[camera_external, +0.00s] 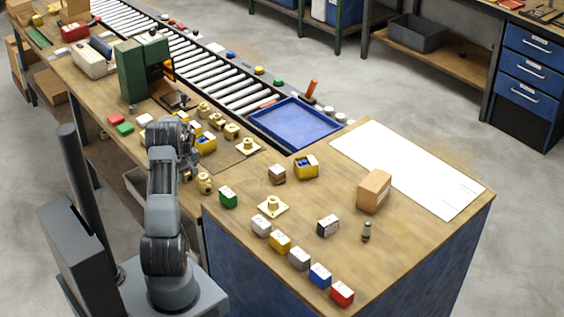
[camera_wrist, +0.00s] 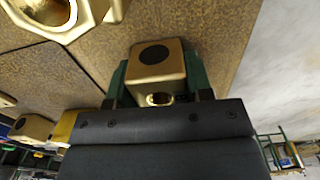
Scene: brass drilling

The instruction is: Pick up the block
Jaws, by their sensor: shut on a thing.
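A brass block (camera_wrist: 150,70) with a dark round hole in its top face and another opening in its near side sits in the middle of the wrist view. My gripper (camera_wrist: 156,78) has its green fingers on both sides of the block and is shut on it. The brown bench top (camera_wrist: 215,25) lies behind the block; I cannot tell whether the block touches it. In the external view my gripper (camera_external: 190,160) is low at the near edge of the long bench, and the arm largely hides the block.
Several brass parts (camera_external: 231,131) and a yellow bin (camera_external: 206,142) stand close by. Another brass part (camera_external: 205,183) is just right of my gripper. A green drill press (camera_external: 140,73) stands behind. A blue tray (camera_external: 295,122) and a cardboard box (camera_external: 374,190) are to the right.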

